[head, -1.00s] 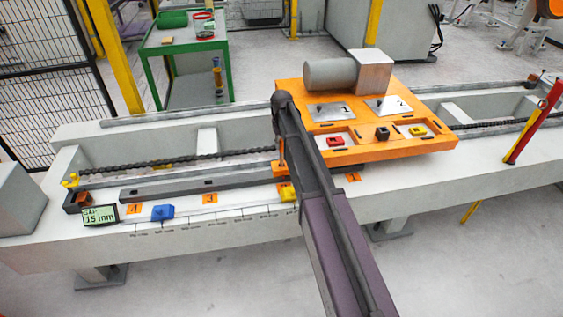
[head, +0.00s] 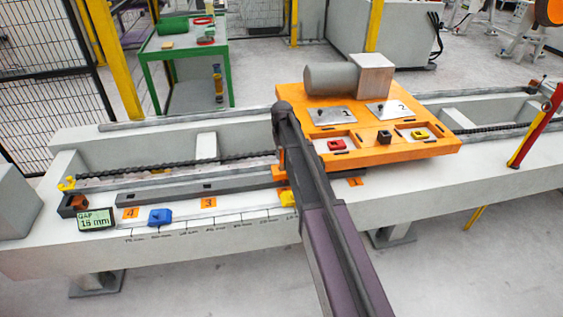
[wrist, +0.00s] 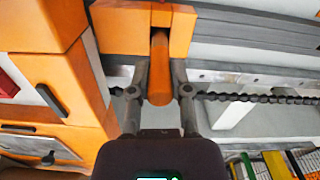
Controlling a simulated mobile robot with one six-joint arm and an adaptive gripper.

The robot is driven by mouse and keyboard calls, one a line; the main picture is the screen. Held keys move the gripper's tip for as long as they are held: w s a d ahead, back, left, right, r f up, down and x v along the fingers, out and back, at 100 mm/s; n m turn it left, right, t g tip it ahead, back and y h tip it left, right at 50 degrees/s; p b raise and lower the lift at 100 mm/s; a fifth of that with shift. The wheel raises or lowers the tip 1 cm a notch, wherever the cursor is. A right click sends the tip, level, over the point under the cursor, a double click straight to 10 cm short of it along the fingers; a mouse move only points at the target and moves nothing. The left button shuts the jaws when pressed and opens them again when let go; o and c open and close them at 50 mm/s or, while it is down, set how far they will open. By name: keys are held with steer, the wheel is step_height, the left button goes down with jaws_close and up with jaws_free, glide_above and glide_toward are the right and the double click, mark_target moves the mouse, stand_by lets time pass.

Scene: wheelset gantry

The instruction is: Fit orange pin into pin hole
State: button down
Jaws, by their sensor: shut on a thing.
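The orange pin (wrist: 159,80) is upright in the wrist view, between the two fingers of my gripper (wrist: 159,92), which is shut on it. The pin's far end meets a dark notch in an orange block (wrist: 117,30), where the pin hole appears to be. How far the pin sits in the hole cannot be told. In the head view the orange block (head: 279,170) shows at the left edge of the orange carriage (head: 375,152). My arm hides most of the gripper there, and the pin is hardly visible.
The carriage carries a grey motor, numbered plates and red, black and yellow knobs. A chain (wrist: 250,97) runs beside the block. A small display (head: 96,219) reads about 16 mm.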

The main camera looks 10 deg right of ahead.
mark_target(282, 160)
steer(key=shift+f+b, duration=1.2)
steer(key=shift+f, duration=0.3)
steer(key=shift+f, duration=0.15)
steer(key=c, duration=0.6)
jaws_free()
steer(key=shift+o, duration=0.2)
steer(key=shift+r, duration=0.25)
step_height(282, 160, up, 12)
steer(key=p, duration=1.2)
